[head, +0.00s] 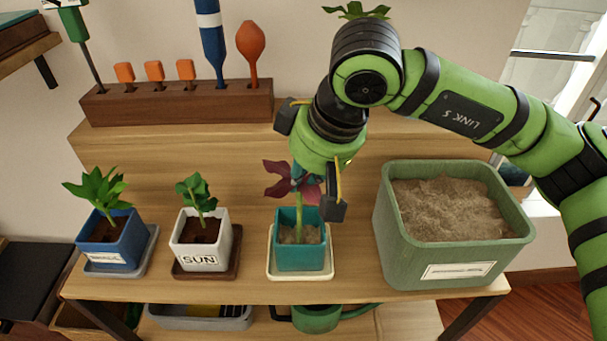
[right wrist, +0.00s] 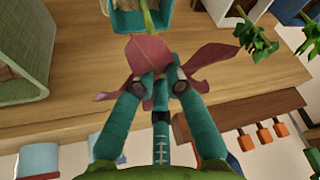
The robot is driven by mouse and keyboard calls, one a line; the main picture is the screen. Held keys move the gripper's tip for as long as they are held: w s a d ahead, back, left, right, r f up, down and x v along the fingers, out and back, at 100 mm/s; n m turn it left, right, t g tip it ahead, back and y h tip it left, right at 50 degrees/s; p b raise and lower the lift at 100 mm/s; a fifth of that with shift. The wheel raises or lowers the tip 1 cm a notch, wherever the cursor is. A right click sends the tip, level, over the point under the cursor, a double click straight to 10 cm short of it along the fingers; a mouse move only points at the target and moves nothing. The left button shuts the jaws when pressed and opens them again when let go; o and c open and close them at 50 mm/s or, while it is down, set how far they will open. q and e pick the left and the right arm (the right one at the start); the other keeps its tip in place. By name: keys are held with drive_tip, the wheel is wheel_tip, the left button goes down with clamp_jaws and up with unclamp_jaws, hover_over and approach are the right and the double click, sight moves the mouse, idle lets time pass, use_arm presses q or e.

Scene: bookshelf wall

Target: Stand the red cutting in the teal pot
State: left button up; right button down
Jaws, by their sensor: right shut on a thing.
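The red cutting (head: 278,181) has dark red leaves and a pale green stem. It stands nearly upright with its stem reaching down inside the teal pot (head: 300,258); whether the stem's end is in the soil I cannot tell. My right gripper (head: 305,184) is above the pot, shut on the cutting just under its leaves. In the right wrist view the fingertips (right wrist: 164,88) close around the cutting (right wrist: 215,62), partly hiding it, with the teal pot (right wrist: 126,24) beyond. The pot sits on a cream saucer (head: 301,278). My left gripper is not in view.
A white "SUN" pot (head: 201,245) and a blue pot (head: 112,245), both planted, stand to the left. A large green soil bin (head: 455,265) stands close on the right. Behind is a wooden tool rack (head: 180,104). The shelf front edge is near.

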drive_tip(key=shift+f+b, duration=0.3)
drive_tip(key=shift+f, duration=0.1)
drive_tip(key=c, duration=1.2)
unclamp_jaws()
drive_tip(key=o, duration=0.4)
drive_tip(key=shift+r, duration=0.1)
drive_tip(key=p+v, duration=0.2)
drive_tip(key=v, duration=0.2)
drive_tip(key=p+v, duration=0.2)
drive_tip(key=v, duration=0.3)
drive_tip(key=shift+w+a+r, duration=0.1)
drive_tip(key=shift+w+a, duration=0.15)
